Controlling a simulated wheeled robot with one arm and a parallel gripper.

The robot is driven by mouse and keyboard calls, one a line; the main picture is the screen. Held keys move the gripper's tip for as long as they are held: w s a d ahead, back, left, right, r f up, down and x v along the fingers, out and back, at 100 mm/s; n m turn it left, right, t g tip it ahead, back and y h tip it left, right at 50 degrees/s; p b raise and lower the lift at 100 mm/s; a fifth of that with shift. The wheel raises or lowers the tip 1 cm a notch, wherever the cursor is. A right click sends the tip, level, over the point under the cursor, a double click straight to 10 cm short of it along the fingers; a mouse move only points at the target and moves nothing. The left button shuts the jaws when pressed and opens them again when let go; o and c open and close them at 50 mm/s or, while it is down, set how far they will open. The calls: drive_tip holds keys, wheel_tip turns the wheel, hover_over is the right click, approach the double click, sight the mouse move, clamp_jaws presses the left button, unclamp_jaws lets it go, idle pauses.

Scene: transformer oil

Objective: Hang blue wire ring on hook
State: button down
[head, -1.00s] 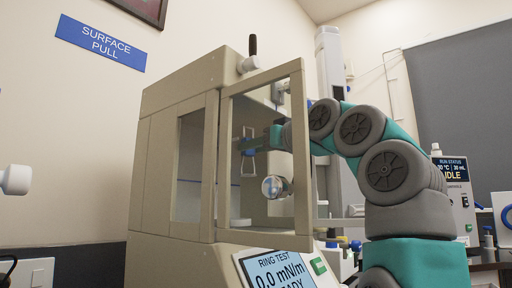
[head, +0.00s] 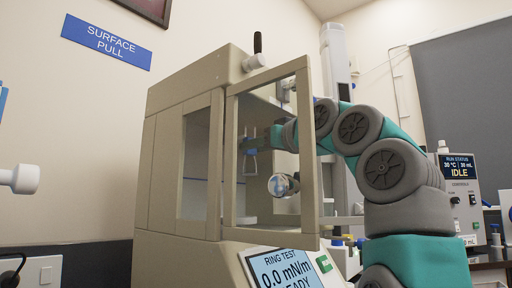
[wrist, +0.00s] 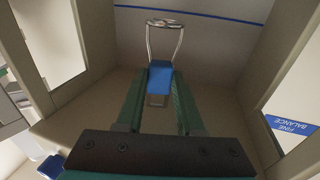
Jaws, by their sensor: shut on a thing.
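My gripper (wrist: 157,100) is shut on the blue grip (wrist: 160,75) of the wire ring. The wire frame and thin ring (wrist: 165,22) extend forward from the grip, in front of the back wall of the chamber. In the head view my gripper (head: 257,140) is inside the beige cabinet, seen through the framed front panel, with the ring hanging small and pale below it. I cannot make out the hook clearly in either view, nor whether the ring touches it.
The beige cabinet (head: 170,170) surrounds my gripper with side walls and a framed panel (head: 313,165). A round glossy knob (head: 280,185) sits in front of the panel opening. A display reading 0.0 mN/m (head: 284,275) is below. A blue line (wrist: 210,15) crosses the back wall.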

drive_tip(key=shift+w+a+p, duration=0.3)
drive_tip(key=shift+w+a, duration=0.5)
drive_tip(key=shift+a, duration=0.25)
idle(1.2)
drive_tip(key=shift+w+a+f, duration=0.3)
drive_tip(key=shift+a+f, duration=0.05)
drive_tip(key=shift+a, duration=0.05)
idle(0.7)
drive_tip(key=shift+w+a+f+b, duration=0.1)
drive_tip(key=shift+f+b, duration=0.25)
drive_tip(key=shift+b, duration=0.05)
idle(0.9)
drive_tip(key=shift+c, duration=2.3)
unclamp_jaws()
drive_tip(key=b+v, duration=0.3)
drive_tip(key=v, duration=0.4)
drive_tip(key=shift+s+d, duration=0.25)
drive_tip(key=shift+s, duration=0.05)
drive_tip(key=shift+s, duration=0.1)
